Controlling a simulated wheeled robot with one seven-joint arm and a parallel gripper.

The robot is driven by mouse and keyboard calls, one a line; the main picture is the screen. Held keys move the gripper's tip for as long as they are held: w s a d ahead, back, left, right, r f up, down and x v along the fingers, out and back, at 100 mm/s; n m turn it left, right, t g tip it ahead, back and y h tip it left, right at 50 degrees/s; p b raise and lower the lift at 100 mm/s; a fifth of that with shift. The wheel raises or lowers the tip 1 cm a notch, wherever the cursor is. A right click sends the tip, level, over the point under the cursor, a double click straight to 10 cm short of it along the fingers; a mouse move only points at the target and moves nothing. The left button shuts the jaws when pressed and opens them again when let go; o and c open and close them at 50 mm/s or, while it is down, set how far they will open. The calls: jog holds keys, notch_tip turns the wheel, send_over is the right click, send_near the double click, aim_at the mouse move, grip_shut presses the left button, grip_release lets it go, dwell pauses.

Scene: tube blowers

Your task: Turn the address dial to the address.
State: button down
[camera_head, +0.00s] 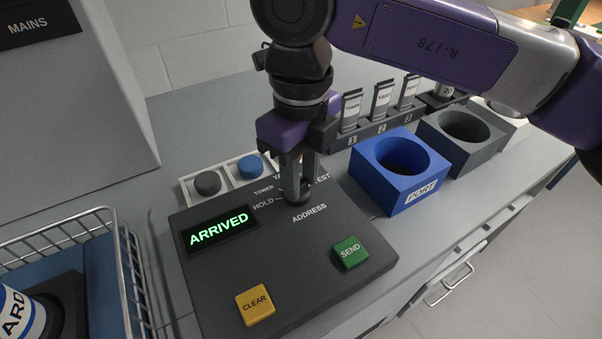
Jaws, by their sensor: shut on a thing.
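The address dial (296,197) sits on the dark console (300,245), above the word ADDRESS. My gripper (298,188) comes down from above and is shut on the dial, covering most of it. Labels HOLD, TOWER and parts of two more show around the dial; the rest are hidden behind my gripper. The direction of the dial's pointer cannot be made out. The console display (218,230) reads ARRIVED in green.
A green SEND button (349,252) and a yellow CLEAR button (255,304) are on the console. A blue PORT block (376,183) stands to the right, a rack (362,134) with labelled holders behind. A wire basket (122,275) is at the left.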

jog(key=n, duration=0.6)
jog(key=shift+w+a+n, duration=0.15)
jog(key=shift+n, duration=0.15)
jog(key=n, duration=0.7)
jog(key=shift+a+r, duration=0.1)
jog(key=shift+a, duration=0.05)
jog(key=n+p, duration=0.1)
jog(key=n, duration=0.2)
jog(key=shift+a+n, duration=0.1)
jog(key=shift+n, duration=0.3)
jog(key=n, duration=0.3)
jog(key=shift+n+p, duration=0.3)
jog(key=n, duration=0.3)
jog(key=n+p, duration=0.1)
jog(key=n, duration=0.2)
jog(key=shift+s+a+n, duration=0.15)
jog(key=shift+s+n, duration=0.05)
jog(key=shift+n, duration=0.1)
jog(key=c, duration=1.1)
grip_release()
